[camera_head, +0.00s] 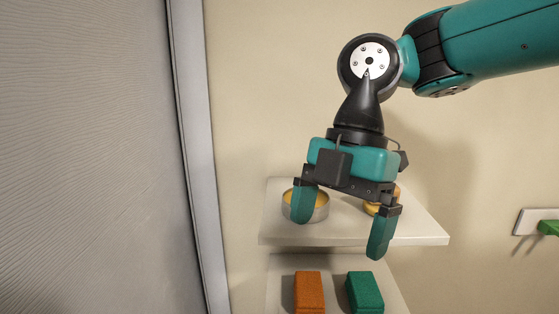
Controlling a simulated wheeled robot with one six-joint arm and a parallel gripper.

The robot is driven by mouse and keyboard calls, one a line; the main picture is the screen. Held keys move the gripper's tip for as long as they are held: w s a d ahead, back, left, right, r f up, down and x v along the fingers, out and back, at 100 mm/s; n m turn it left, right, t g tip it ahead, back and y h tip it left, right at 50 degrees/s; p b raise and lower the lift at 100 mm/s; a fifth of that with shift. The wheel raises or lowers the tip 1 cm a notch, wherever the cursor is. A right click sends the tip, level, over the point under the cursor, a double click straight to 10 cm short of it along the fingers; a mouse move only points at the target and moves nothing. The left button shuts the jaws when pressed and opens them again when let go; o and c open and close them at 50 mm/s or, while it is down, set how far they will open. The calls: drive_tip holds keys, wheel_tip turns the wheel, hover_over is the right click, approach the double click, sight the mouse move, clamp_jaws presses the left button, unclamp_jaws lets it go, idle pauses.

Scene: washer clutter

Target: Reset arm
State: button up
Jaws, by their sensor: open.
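My gripper (338,232) hangs from my teal arm in the upper right and points down. Its two teal fingers are spread wide apart with nothing between them. In the picture it overlaps a pale upper shelf (335,229); whether it touches anything there I cannot tell. The left finger partly covers a round metal tin (320,212) with a yellow inside.
A yellow round item (371,208) on the shelf is mostly hidden by my gripper. A lower shelf (283,272) holds an orange block (309,292) and a green block (364,292). A grey panel (90,150) fills the left. A white plate with a green piece (549,228) is on the right wall.

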drive_tip(key=s+d+f+m+t+y+b, duration=0.1)
drive_tip(key=s+d+f+m+b, duration=0.2)
drive_tip(key=f+m, duration=0.4)
drive_tip(key=s+d+f+m+t+y+b, duration=0.1)
drive_tip(key=s+d+f+m+b, duration=0.3)
drive_tip(key=f+m, duration=0.4)
drive_tip(key=s+m+b, duration=0.1)
drive_tip(key=s+m, duration=0.1)
drive_tip(key=m, duration=0.1)
drive_tip(key=shift+s+d+f+m+t+b, duration=0.2)
drive_tip(key=shift+f+m+t+b, duration=0.1)
drive_tip(key=shift+t, duration=0.1)
